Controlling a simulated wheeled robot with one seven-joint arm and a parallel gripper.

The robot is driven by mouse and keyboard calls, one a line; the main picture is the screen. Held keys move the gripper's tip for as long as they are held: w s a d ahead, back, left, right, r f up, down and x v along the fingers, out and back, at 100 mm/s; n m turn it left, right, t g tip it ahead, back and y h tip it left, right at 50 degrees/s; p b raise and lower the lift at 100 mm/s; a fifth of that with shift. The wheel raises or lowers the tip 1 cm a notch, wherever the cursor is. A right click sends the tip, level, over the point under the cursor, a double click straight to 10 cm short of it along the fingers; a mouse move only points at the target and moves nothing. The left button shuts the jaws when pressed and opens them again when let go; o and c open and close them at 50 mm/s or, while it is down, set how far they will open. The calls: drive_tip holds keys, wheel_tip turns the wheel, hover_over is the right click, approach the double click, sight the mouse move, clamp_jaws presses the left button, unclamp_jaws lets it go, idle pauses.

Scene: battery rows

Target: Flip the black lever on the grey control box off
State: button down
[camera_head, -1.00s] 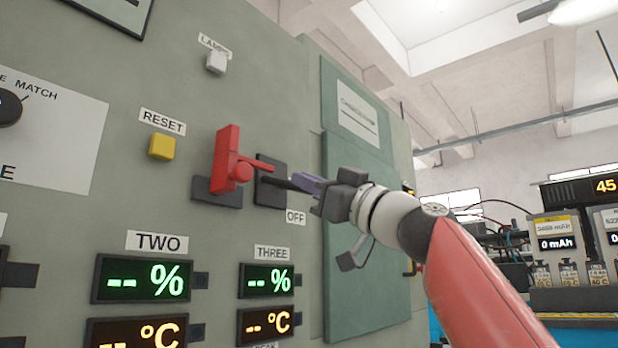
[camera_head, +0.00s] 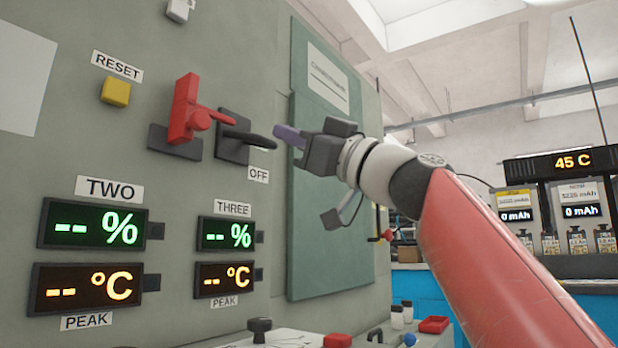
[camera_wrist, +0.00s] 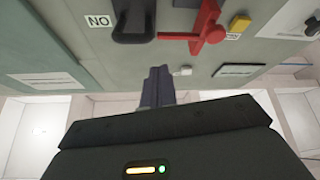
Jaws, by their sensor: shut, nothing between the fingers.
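The grey control box (camera_head: 180,260) fills the left of the head view. Its black lever (camera_head: 250,137) juts out from a dark base plate, pointing right and slightly down, above the OFF label (camera_head: 258,175). The fingers (camera_wrist: 157,85) also show in the wrist view, pointing at the box.
A red lever (camera_head: 185,110) stands just left of the black one. A yellow RESET button (camera_head: 116,91) is farther left, and displays (camera_head: 95,225) are below. A green panel (camera_head: 330,190) is behind my gripper. A bench with chargers (camera_head: 575,215) stands at right.

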drive_tip(key=f, duration=0.1)
drive_tip(key=d+f, duration=0.1)
drive_tip(key=f, duration=0.1)
drive_tip(key=s+d+f, duration=0.1)
drive_tip(key=shift+d+f+p, duration=0.2)
drive_tip(key=shift+d+p, duration=0.05)
drive_tip(key=shift+p, duration=0.1)
idle(0.5)
